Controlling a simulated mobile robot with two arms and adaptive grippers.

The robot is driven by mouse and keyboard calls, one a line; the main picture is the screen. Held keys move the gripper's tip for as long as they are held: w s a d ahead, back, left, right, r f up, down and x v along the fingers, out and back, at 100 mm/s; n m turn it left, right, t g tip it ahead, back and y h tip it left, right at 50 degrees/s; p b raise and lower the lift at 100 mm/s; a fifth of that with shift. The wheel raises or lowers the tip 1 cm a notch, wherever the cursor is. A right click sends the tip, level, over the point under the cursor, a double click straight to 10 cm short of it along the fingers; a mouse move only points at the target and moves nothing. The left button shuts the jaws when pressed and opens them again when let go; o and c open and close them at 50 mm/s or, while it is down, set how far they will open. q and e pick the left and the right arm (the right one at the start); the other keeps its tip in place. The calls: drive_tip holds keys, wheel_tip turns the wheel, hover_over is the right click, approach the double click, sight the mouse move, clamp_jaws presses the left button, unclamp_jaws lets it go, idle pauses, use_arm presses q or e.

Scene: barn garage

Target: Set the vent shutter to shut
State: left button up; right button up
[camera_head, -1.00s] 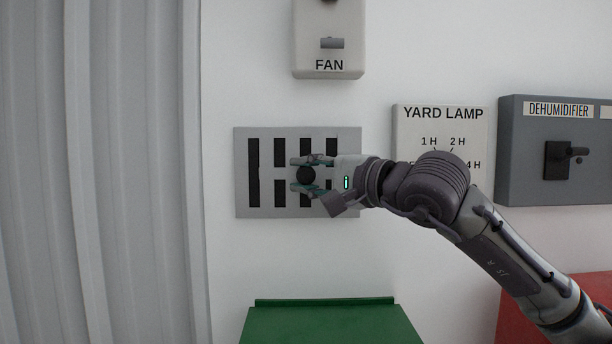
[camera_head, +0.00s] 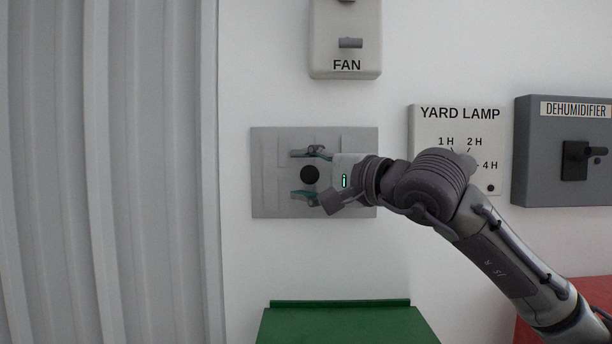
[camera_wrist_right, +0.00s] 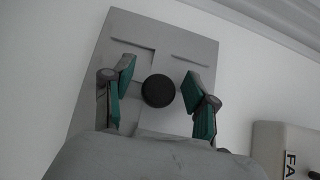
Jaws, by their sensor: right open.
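The vent shutter (camera_head: 264,190) is a light grey plate on the white wall below the fan switch. Its slots show no dark openings now; the visible face is plain grey. A round black knob (camera_head: 310,175) sits at its middle; it also shows in the right wrist view (camera_wrist_right: 158,90). My right gripper (camera_head: 308,174) reaches in from the right with its fingers above and below the knob. In the right wrist view the green-padded fingers (camera_wrist_right: 158,96) are apart on either side of the knob, with gaps to it. My left gripper is not in view.
A fan switch box (camera_head: 345,40) is above the vent. A green box top (camera_head: 340,325) and a red one (camera_head: 590,292) are below. Corrugated panelling (camera_head: 110,170) stands left.

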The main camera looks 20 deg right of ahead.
drive_tip(key=shift+s+d, duration=0.25)
drive_tip(key=shift+d, duration=0.1)
drive_tip(key=v, duration=1.1)
drive_tip(key=shift+s, duration=0.2)
drive_tip(key=shift+a, duration=0.1)
